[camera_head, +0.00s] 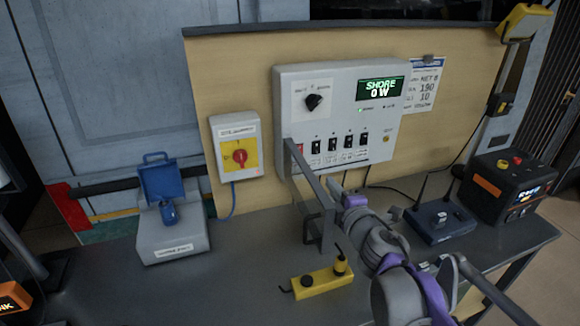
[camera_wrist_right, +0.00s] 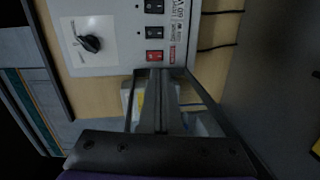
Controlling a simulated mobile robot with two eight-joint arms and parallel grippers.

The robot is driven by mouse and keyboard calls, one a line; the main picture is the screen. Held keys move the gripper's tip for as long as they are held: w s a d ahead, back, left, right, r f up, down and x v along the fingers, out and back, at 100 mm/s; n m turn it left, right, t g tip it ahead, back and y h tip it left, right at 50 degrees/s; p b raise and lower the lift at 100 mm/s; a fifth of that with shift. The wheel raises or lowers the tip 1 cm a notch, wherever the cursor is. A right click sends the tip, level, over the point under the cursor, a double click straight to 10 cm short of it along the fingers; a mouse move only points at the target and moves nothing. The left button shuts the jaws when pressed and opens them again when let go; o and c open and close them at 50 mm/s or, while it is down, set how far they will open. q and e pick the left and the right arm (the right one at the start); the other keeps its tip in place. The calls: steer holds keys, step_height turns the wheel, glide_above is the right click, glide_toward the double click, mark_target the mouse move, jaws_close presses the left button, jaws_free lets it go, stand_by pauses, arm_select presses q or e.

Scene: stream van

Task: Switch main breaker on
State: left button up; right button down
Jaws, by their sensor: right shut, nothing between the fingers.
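The white breaker panel (camera_head: 340,110) hangs on the wooden board and its display reads "SHORE 0 W". A row of black rocker switches (camera_head: 332,144) runs along its lower part. In the right wrist view, a red rocker switch (camera_wrist_right: 154,57) sits at the end of this row beside a red label. In the head view the gripper fingers largely hide that end. My right gripper (camera_head: 290,146) is shut and empty, its long fingers reaching up to the panel. In the right wrist view its fingertips (camera_wrist_right: 155,75) lie just below the red switch; contact is unclear.
A yellow isolator box with a red knob (camera_head: 239,158) is left of the panel. A grey box with a raised blue cover (camera_head: 172,240), a yellow pendant (camera_head: 322,282), a blue router (camera_head: 440,222) and a black-orange power unit (camera_head: 505,187) stand on the bench.

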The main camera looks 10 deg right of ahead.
mark_target(300, 156)
steer(key=shift+w+a+f+n+y, duration=0.2)
steer(key=shift+w+a+n+y, duration=0.4)
steer(key=shift+a+n, duration=0.35)
steer(key=shift+s+d, duration=0.1)
steer(key=shift+d, duration=0.05)
steer(key=x, duration=1.4)
